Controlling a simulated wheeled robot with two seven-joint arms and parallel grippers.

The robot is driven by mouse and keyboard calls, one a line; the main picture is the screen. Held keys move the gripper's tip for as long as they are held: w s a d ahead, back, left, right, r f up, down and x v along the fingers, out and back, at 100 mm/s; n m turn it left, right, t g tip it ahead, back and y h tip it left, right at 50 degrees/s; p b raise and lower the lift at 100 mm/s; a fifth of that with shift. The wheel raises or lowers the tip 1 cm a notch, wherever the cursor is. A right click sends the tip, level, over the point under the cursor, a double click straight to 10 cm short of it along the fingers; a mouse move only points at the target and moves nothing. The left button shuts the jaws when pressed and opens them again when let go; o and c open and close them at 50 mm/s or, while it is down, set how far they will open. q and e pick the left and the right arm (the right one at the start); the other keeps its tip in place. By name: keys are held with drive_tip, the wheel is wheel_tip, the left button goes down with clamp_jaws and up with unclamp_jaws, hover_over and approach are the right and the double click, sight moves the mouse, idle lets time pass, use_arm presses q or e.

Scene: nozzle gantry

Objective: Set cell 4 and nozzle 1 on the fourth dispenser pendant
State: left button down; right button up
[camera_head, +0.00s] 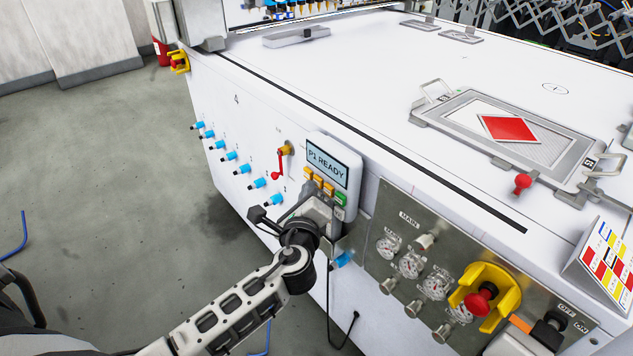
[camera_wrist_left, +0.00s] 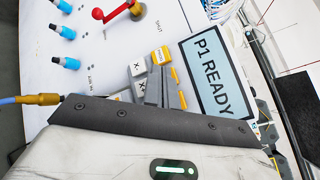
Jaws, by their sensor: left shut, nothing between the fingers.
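The dispenser pendant (camera_head: 345,187) is mounted on the white front panel. Its screen (camera_head: 327,163) reads "P1 READY", and the same screen fills the right of the left wrist view (camera_wrist_left: 212,75). Below the screen is a row of yellow buttons (camera_head: 317,182) and a green button (camera_head: 341,198). My left gripper (camera_head: 322,205) is shut and empty, right in front of the pendant's lower part. In the left wrist view its fingers (camera_wrist_left: 160,88) lie over the button area and hide part of it. I cannot tell whether they touch a button. My right gripper is not in view.
A red-handled lever (camera_head: 282,162) and several blue fittings (camera_head: 228,156) stick out left of the pendant. A steel panel (camera_head: 385,243) with gauges and a red emergency button (camera_head: 478,303) is to the right. A cable hangs below the pendant.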

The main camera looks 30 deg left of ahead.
use_arm(q)
drive_tip(key=shift+w+d, duration=0.2)
drive_tip(key=shift+w, duration=0.3)
idle(0.5)
drive_tip(key=shift+s, duration=0.1)
drive_tip(key=shift+s+a, duration=0.35)
drive_tip(key=shift+s, duration=0.45)
drive_tip(key=s, duration=0.1)
drive_tip(key=s+a+p, duration=0.1)
drive_tip(key=s, duration=0.1)
drive_tip(key=s+a, duration=0.1)
drive_tip(key=shift+s, duration=0.3)
idle(2.3)
